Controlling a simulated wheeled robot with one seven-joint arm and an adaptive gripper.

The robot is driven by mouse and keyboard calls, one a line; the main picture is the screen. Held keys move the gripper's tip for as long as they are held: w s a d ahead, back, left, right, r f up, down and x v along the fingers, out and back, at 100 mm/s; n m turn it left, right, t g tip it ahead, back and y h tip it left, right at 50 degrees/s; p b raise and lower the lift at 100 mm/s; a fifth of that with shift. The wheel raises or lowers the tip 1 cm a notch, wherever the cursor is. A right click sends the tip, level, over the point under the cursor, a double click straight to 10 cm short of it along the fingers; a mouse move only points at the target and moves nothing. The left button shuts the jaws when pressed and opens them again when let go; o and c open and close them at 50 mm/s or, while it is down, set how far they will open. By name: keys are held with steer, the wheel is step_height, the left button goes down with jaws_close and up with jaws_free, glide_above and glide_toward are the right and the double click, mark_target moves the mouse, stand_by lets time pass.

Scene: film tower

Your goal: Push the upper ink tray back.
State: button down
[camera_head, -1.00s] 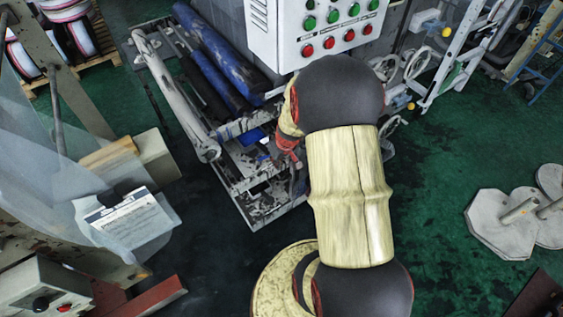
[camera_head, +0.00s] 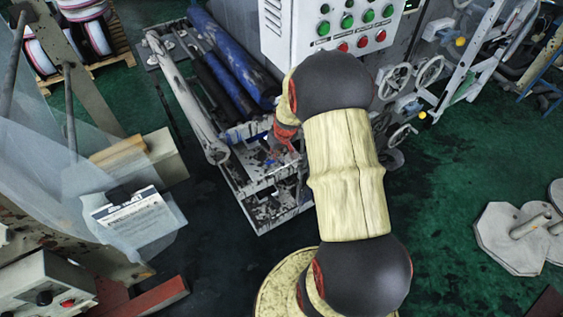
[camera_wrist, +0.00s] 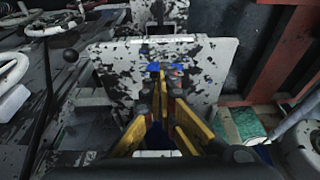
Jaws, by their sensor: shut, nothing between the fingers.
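The upper ink tray (camera_head: 247,157) is a pale, ink-spattered tray in the press frame, below the blue rollers. A second spattered tray (camera_head: 268,212) shows lower down. My gripper (camera_head: 271,160) is at the upper tray's right part, partly hidden by my arm. The tips lie over a pale spattered panel (camera_wrist: 208,62), which seems to be part of the tray. Whether they touch it I cannot tell.
A white control box (camera_head: 330,28) with green and red buttons stands just above my arm. Blue rollers (camera_head: 225,50) and a pale side rail (camera_head: 185,95) are at the left. Handwheels (camera_head: 430,72) are at the right.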

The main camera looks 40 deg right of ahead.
steer(key=w, duration=0.2)
steer(key=w+d, duration=0.1)
steer(key=w, duration=0.1)
steer(key=shift+w+b, duration=0.15)
steer(key=shift+b, duration=0.15)
steer(key=shift+r, duration=0.3)
steer(key=v, duration=0.2)
steer(key=shift+r, duration=0.35)
steer(key=s+a, duration=0.3)
steer(key=s, duration=0.9)
steer(key=shift+f, duration=0.15)
